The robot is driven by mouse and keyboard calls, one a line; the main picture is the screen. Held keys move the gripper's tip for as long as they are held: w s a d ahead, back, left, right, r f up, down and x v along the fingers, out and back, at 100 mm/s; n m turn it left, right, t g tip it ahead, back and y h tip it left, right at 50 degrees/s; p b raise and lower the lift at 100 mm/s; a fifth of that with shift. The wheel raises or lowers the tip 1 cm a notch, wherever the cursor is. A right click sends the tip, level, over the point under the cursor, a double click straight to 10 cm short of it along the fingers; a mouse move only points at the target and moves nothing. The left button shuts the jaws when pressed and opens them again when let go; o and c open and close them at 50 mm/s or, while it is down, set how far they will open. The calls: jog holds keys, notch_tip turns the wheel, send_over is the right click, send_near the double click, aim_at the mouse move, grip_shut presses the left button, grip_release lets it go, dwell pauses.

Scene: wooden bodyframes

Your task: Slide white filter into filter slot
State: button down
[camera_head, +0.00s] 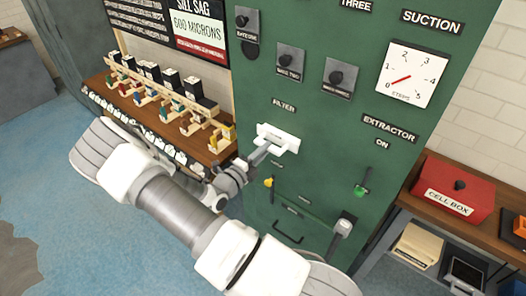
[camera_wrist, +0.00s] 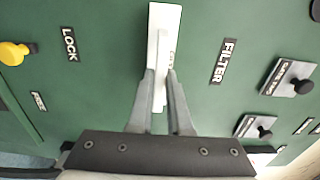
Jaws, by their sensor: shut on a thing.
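The white filter (camera_head: 284,138) is a flat white piece at the front of the green machine panel, below the FILTER label (camera_head: 283,105). In the wrist view the filter (camera_wrist: 165,22) lies between the LOCK label (camera_wrist: 69,44) and the FILTER label. My gripper (camera_head: 262,153) is shut on the filter's near edge; its two fingers (camera_wrist: 160,78) pinch it in the wrist view. The filter slot is not visible, covered by the filter and fingers. I cannot tell how far the filter sits in the panel.
Black knobs (camera_head: 290,62) stick out above the filter. A yellow knob (camera_head: 268,182) and a green lever (camera_head: 361,188) sit below it. A wooden shelf (camera_head: 212,148) with small coloured parts stands left; a red cell box (camera_head: 452,188) is on the right bench.

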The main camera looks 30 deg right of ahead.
jog(key=shift+x, duration=1.15)
jog(key=c, duration=0.8)
grip_release()
jog(key=shift+o, duration=0.2)
jog(key=b+v, duration=0.3)
jog(key=v, duration=1.4)
jog(key=shift+a, duration=0.2)
